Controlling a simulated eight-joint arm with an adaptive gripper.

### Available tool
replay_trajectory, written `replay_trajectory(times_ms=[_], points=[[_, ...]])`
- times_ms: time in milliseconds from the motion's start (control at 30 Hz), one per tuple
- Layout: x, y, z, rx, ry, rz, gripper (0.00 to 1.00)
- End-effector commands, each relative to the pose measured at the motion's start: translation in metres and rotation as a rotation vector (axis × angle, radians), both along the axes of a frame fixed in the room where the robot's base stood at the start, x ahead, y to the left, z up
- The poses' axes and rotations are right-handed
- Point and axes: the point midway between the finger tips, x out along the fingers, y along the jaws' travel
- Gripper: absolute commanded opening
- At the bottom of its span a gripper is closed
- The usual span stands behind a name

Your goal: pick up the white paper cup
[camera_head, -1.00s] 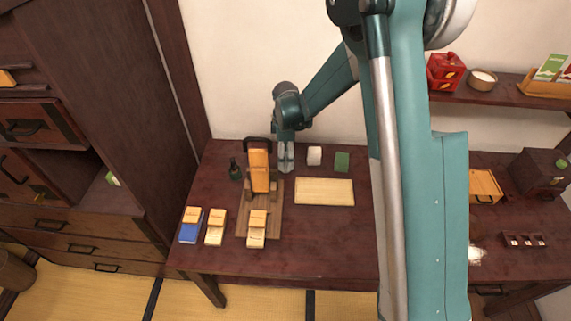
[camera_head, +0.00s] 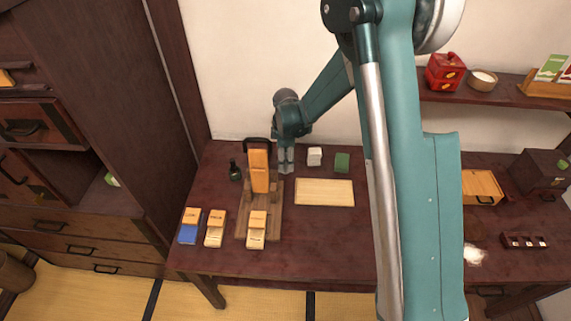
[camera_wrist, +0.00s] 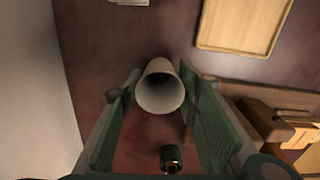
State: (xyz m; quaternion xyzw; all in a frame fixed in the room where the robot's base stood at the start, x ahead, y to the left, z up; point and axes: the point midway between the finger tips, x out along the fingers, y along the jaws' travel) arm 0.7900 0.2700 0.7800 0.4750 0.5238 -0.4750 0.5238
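The white paper cup (camera_wrist: 160,91) shows in the wrist view between the fingertips of my gripper (camera_wrist: 160,82), with its dark open mouth facing the camera. The green-padded fingers stand apart, one on each side of the cup, close to its wall. I cannot tell whether either pad touches it. In the head view my gripper (camera_head: 286,163) points down at the back of the table, just right of the wooden stand. There the cup is mostly hidden behind or between the fingers.
A wooden stand (camera_head: 259,172) and a dark bottle (camera_head: 235,170) are close on the left. The wall is close behind. The table's front middle is clear.

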Motion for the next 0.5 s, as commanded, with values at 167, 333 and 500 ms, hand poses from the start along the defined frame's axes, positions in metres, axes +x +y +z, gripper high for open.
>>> replay_trajectory(times_ms=[167, 333, 500], points=[[0.0, 0.0, 0.0, 0.0, 0.0, 0.0, 0.27], [0.0, 0.0, 0.0, 0.0, 0.0, 0.0, 0.27], [-0.0001, 0.0, 0.003, 0.0, 0.0, 0.0, 0.27]])
